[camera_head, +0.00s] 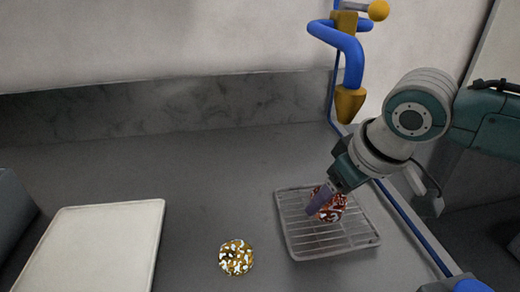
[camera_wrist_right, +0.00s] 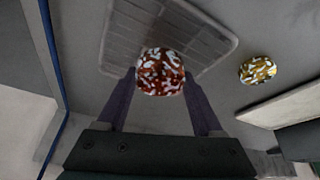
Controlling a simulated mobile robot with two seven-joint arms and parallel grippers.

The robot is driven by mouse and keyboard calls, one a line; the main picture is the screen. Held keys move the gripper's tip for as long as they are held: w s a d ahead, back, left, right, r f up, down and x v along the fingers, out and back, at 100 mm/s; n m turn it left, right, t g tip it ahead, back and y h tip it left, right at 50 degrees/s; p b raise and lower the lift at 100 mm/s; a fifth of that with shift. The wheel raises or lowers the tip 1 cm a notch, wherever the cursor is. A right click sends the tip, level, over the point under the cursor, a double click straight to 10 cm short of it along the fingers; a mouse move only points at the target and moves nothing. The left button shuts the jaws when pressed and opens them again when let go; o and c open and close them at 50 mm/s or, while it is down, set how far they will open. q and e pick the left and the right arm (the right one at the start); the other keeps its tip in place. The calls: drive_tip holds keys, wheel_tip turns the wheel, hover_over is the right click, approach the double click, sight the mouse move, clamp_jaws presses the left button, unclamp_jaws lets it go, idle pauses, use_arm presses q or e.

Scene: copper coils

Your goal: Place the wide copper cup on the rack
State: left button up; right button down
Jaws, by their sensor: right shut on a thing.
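A round piece with a mottled copper-red and white surface (camera_head: 333,208) appears to be the wide copper cup. In the right wrist view the copper cup (camera_wrist_right: 160,70) sits between the two purple fingers. My right gripper (camera_head: 320,203) is shut on it, over the wire rack (camera_head: 305,249). The rack also shows behind the cup in the right wrist view (camera_wrist_right: 205,30). I cannot tell whether the cup touches the rack wires. The fingers hide part of the cup in the head view. My left gripper is not in view.
A gold and white mottled round piece (camera_head: 236,257) lies on the grey counter left of the rack. A pale flat board (camera_head: 100,245) lies at the left. A blue and yellow fixture (camera_head: 350,60) stands behind the rack. The counter between board and rack is otherwise clear.

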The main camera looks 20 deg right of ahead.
drive_tip(key=shift+w+d+f, duration=0.1)
drive_tip(key=shift+w+f, duration=0.35)
drive_tip(key=shift+s+f, duration=0.15)
drive_tip(key=shift+f, duration=0.2)
unclamp_jaws()
